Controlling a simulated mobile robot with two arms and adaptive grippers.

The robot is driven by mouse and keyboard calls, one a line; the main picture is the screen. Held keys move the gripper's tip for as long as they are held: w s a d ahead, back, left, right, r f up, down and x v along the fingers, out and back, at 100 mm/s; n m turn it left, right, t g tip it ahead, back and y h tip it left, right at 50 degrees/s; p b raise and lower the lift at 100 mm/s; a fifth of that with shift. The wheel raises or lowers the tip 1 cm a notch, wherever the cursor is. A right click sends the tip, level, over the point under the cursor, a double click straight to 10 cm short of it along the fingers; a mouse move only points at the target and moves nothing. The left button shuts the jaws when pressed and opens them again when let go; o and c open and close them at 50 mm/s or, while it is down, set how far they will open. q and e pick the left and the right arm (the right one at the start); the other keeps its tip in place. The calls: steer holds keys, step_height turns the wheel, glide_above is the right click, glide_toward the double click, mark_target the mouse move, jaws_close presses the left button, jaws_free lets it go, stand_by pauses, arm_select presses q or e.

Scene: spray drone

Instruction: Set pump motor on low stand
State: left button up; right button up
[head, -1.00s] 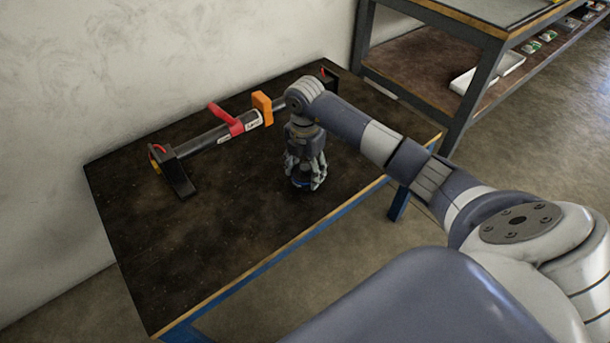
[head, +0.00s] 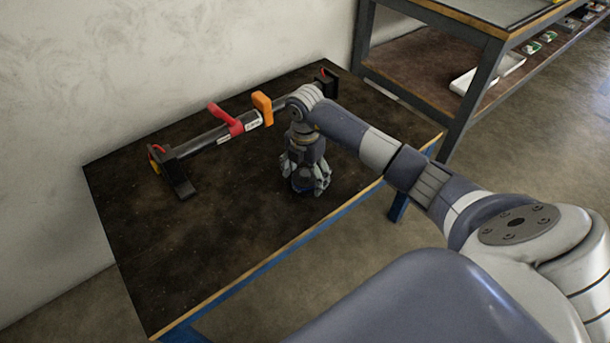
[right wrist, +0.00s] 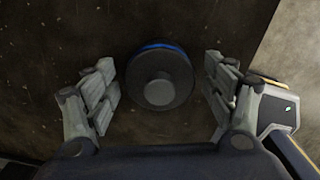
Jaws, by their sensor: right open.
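The pump motor (right wrist: 160,78), a dark round body with a blue band, stands upright on the dark top of the low stand (head: 215,240). In the head view only a little of its blue and dark base (head: 303,186) shows between the fingers. My right gripper (head: 308,184) points down over it and is open. In the right wrist view my right gripper (right wrist: 162,88) has one finger on each side of the motor, with a gap on both sides. My left gripper is not in view.
A black boom (head: 205,140) with a red clamp (head: 226,119) and an orange clip (head: 262,107) lies along the wall side of the stand. A workbench (head: 470,40) with a white tray (head: 487,75) on its shelf is at the back right. The stand's front left is clear.

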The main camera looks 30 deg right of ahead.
mark_target(305, 173)
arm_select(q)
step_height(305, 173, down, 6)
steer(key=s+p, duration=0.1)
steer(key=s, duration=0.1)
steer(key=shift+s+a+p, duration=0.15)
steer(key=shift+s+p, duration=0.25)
arm_select(e)
step_height(305, 173, up, 12)
